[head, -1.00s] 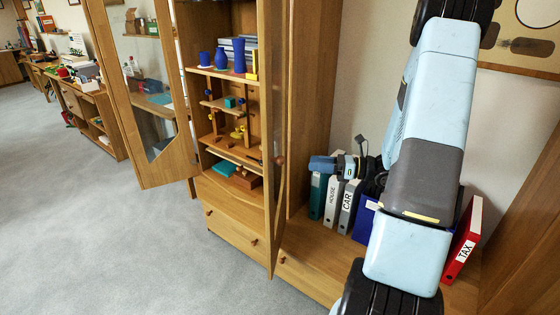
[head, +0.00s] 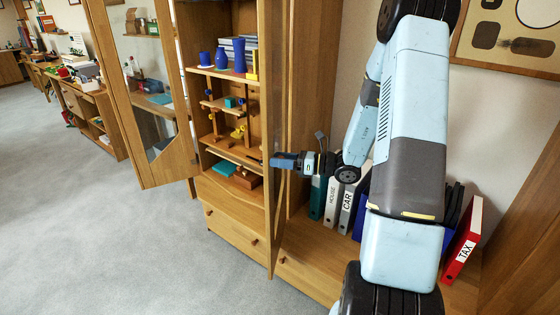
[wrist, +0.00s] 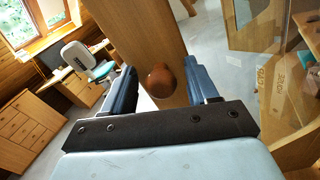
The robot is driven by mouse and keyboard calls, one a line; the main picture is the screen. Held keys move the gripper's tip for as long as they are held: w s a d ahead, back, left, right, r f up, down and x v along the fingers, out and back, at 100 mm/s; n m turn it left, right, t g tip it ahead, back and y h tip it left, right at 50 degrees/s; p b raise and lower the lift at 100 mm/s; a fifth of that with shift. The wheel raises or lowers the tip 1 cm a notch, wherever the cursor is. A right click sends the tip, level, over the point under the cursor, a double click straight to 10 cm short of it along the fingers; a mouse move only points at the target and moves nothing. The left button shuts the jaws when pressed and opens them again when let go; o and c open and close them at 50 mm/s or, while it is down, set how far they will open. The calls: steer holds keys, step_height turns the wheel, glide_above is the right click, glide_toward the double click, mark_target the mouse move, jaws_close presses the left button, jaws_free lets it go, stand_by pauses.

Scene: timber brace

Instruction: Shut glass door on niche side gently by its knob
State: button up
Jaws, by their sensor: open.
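The cabinet has two glass doors, both standing open. The niche-side glass door (head: 274,225) is seen nearly edge-on in the head view, between the shelves and the binder niche. Its round brown knob (wrist: 161,80) shows in the wrist view on the wooden door frame (wrist: 143,40). My gripper (wrist: 155,88) is open, with one blue finger on either side of the knob. I cannot tell whether a finger touches it. In the head view my gripper (head: 275,161) reaches left to the door, and the knob is hidden there. The other glass door (head: 150,95) hangs open at the left.
Binders labelled HOUSE (head: 332,200) and CAR (head: 350,207) stand in the niche below my arm. A red TAX binder (head: 464,243) leans at the right. The shelves hold blue vases (head: 221,58). Grey carpet (head: 100,235) lies clear at the left.

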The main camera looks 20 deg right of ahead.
steer(key=shift+c, duration=0.2)
jaws_close()
steer(key=shift+a, duration=0.2)
steer(key=shift+w+d, duration=0.1)
